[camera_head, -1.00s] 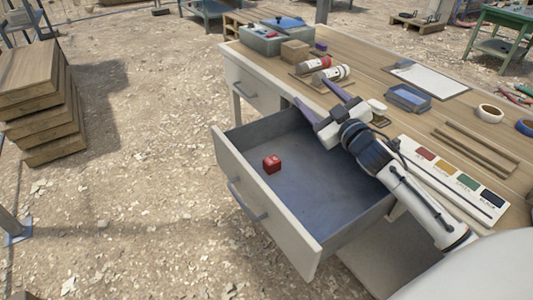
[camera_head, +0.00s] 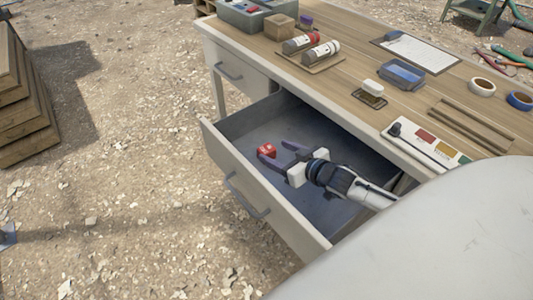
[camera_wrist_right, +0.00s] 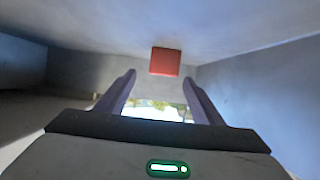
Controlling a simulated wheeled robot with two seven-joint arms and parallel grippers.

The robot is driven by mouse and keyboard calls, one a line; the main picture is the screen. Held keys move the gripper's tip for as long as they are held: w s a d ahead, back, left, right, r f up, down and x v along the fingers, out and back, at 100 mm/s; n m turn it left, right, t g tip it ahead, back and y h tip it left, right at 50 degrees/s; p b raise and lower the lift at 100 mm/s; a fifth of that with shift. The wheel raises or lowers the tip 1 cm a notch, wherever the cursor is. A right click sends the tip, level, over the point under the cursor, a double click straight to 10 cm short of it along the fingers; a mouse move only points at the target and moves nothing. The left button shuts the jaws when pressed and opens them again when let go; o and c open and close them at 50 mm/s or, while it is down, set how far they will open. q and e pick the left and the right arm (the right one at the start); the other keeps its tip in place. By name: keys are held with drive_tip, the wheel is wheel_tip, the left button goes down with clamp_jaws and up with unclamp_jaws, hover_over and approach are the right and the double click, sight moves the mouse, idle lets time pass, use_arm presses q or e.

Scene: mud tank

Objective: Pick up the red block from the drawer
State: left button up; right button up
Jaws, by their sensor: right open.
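The red block (camera_head: 267,150) sits on the floor of the open drawer (camera_head: 262,192), towards the drawer's front panel. My right gripper (camera_head: 284,157) is inside the drawer with its two fingers apart, and the block is just beyond the fingertips to the left. In the right wrist view the red block (camera_wrist_right: 165,62) appears ahead of the open fingers (camera_wrist_right: 158,90), between their lines, with nothing held. It looks apart from both fingers. My left gripper is not in view.
The drawer's side walls and front panel close around my right gripper. The tabletop (camera_head: 355,85) above holds two bottles (camera_head: 310,46), a cardboard box (camera_head: 280,27), a blue tray (camera_head: 402,73) and tape rolls (camera_head: 481,87). Stacked planks (camera_head: 22,110) stand at the left.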

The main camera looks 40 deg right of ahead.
sight(270, 151)
drive_tip(key=x, duration=0.5)
drive_tip(key=shift+a+f+b, duration=0.2)
drive_tip(key=shift+a+b, duration=0.1)
drive_tip(key=shift+b, duration=0.1)
drive_tip(key=shift+s, duration=0.1)
drive_tip(key=c, duration=1.1)
